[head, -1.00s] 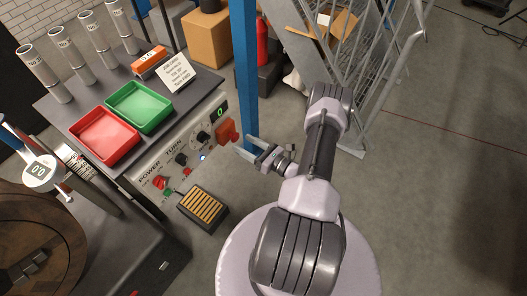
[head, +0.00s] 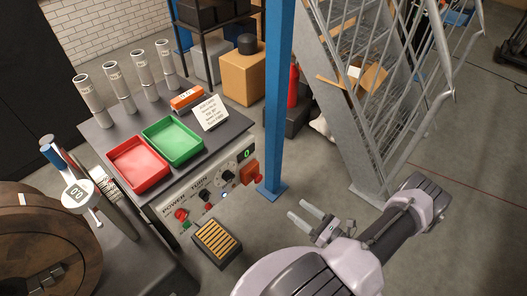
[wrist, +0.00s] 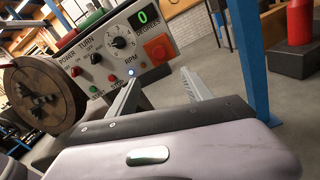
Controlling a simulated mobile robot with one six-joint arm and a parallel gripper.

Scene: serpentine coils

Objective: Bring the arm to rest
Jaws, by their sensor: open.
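My gripper (head: 306,221) is open and empty, held over the floor in front of the control panel (head: 210,190) and right of the foot pedal. Its two fingers also show in the wrist view (wrist: 158,82), apart, with nothing between them. They point toward the panel with its red button (wrist: 160,48), knob and green "0" display. My arm reaches in from the lower right of the head view, bent and clear of the bench.
The blue post (head: 277,100) stands just beyond my gripper. A metal stair frame (head: 372,165) is behind my arm. The bench holds a red tray (head: 138,182), a green tray (head: 189,158) and several grey tubes. A foot pedal (head: 217,238) sits below the panel. Open floor lies at the right.

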